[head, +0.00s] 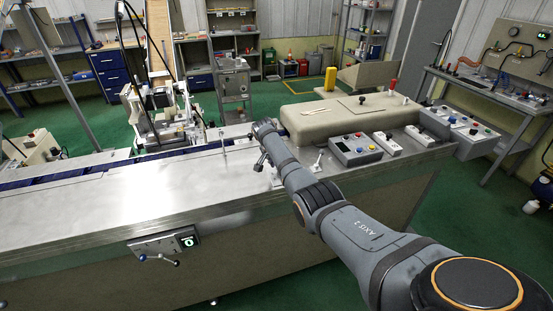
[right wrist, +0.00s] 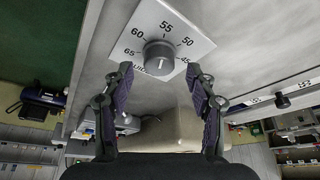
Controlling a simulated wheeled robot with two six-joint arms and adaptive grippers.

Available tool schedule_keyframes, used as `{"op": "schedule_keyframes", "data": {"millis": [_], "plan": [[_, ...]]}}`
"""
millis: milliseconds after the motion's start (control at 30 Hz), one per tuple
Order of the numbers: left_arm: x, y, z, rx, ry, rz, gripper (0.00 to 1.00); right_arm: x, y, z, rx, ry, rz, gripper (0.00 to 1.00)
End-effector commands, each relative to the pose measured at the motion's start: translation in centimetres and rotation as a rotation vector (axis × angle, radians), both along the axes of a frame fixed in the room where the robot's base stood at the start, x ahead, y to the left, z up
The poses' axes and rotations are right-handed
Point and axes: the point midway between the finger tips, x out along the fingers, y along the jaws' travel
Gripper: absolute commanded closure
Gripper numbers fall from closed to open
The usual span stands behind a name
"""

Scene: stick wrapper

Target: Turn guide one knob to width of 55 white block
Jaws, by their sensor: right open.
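In the right wrist view, the guide knob (right wrist: 159,58) is a round dark grey knob on a white dial plate (right wrist: 190,22) marked 65, 60, 55, 50 and 45. A pale mark shows on its face, but I cannot tell which number it points to. My right gripper (right wrist: 160,70) is open, its fingertips on either side of the knob with gaps showing. Contact is not visible. In the head view my right gripper (head: 262,160) is over the machine top, and the dial is not distinguishable there. I cannot make out a white block. My left gripper is not in view.
A second dark knob (right wrist: 282,101) on a white plate is at the right of the right wrist view. In the head view, a control box (head: 355,149) and a beige cover (head: 335,118) stand near my arm. The metal machine top (head: 120,205) is largely clear at left.

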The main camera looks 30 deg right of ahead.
Motion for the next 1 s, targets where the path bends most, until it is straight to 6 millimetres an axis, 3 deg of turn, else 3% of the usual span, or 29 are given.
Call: {"op": "schedule_keyframes", "data": {"millis": [200, 400, 600, 1000], "plan": [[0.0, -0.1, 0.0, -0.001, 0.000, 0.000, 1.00, -0.7, 2.0, 5.0, 0.001, -0.006, 0.002, 0.43], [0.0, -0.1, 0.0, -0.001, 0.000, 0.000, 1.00, -1.3, 3.2, 8.3, 0.001, -0.001, 0.002, 0.43], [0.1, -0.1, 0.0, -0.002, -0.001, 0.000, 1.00, -1.5, 3.6, 9.3, 0.001, 0.001, 0.001, 0.43], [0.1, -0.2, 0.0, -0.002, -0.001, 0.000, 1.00, -1.4, 3.6, 9.3, 0.001, 0.001, 0.001, 0.43]]}}
